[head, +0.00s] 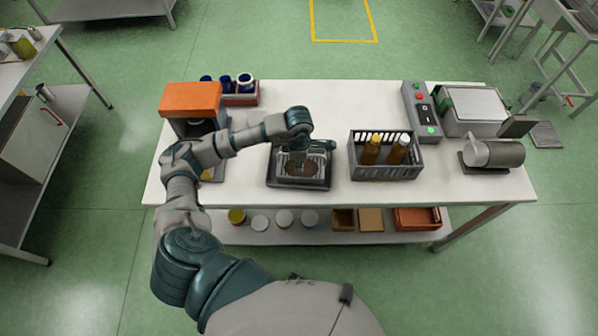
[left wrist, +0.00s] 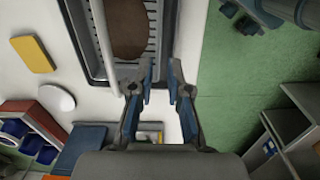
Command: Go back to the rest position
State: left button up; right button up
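My left arm reaches in from the left over the white table (head: 235,185). My left gripper (head: 297,164) points down over a dark tray (head: 299,184) with a slatted rack. In the left wrist view the gripper (left wrist: 156,76) has its two fingers apart, with nothing between them. The fingertips show beside the tray's rim. A brown rounded thing (left wrist: 127,28) lies on the rack; the gripper partly hides it in the head view. My right gripper is not seen in either view.
An orange-topped machine (head: 190,98) stands left, near a box of blue jars (head: 240,98). Right of the tray are a grey crate (head: 386,172) with bottles, a button panel (head: 421,110) and a grey cylindrical device (head: 493,154). Bare tabletop lies behind the tray.

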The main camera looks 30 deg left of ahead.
pick_arm(q)
jog(key=shift+a+r, duration=0.1)
jog(key=shift+r, duration=0.8)
